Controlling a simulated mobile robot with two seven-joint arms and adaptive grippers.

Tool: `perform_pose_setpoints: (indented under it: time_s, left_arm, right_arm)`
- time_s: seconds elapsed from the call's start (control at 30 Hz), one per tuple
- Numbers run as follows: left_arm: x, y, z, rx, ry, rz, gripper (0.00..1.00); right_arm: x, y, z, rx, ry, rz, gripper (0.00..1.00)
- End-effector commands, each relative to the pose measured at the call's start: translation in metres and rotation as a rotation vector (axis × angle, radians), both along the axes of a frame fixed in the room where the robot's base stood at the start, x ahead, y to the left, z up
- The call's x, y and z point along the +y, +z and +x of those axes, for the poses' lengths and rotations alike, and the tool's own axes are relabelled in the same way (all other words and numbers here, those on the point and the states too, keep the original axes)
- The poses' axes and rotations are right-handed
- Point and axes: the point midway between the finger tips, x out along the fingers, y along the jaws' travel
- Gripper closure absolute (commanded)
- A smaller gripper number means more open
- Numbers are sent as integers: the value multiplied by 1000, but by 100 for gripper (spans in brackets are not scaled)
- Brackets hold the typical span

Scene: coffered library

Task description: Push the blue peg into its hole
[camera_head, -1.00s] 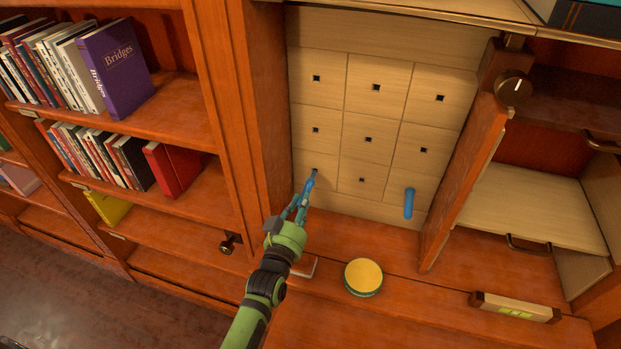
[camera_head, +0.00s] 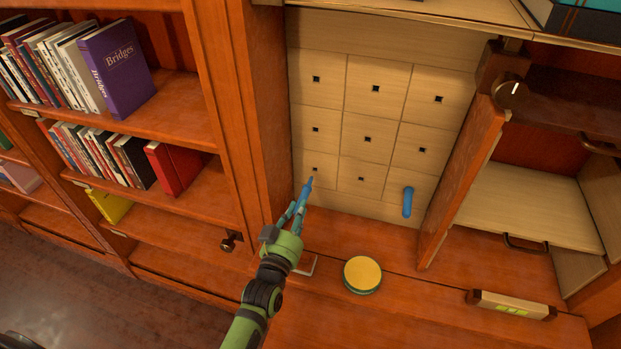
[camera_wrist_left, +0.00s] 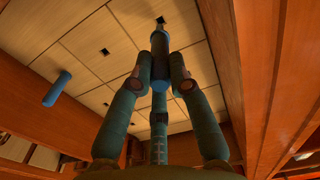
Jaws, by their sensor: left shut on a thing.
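My left gripper (camera_head: 300,206) is shut on a blue peg (camera_head: 308,187), which points up at the pale panel (camera_head: 366,105). The peg's tip is just below the small dark hole (camera_head: 315,169) in the bottom left square, and the hole shows clear of it. In the left wrist view the peg (camera_wrist_left: 160,50) stands between the fingers (camera_wrist_left: 160,84), its tip overlapping a dark hole; the gap in depth is hard to judge. A second blue peg (camera_head: 407,202) sticks out of the bottom right square. My right gripper is not in view.
An open wooden door (camera_head: 462,190) with a dark knob stands right of the panel. A yellow-topped round tin (camera_head: 362,275) and a box with green lights (camera_head: 511,304) lie on the ledge below. Bookshelves (camera_head: 150,120) fill the left. The ledge before the panel is otherwise fairly clear.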

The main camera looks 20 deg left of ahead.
Motion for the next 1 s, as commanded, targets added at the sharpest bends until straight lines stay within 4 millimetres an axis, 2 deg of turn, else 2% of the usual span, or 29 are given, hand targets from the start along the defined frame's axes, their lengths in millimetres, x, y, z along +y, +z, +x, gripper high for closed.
perform_pose_setpoints:
  time_s: [0.6,1.0]
  left_arm:
    - [2,1,-49,0,-1,1,100]
    - [2,0,-54,-2,0,0,100]
  right_arm:
    - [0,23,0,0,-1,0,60]
    - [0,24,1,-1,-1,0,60]
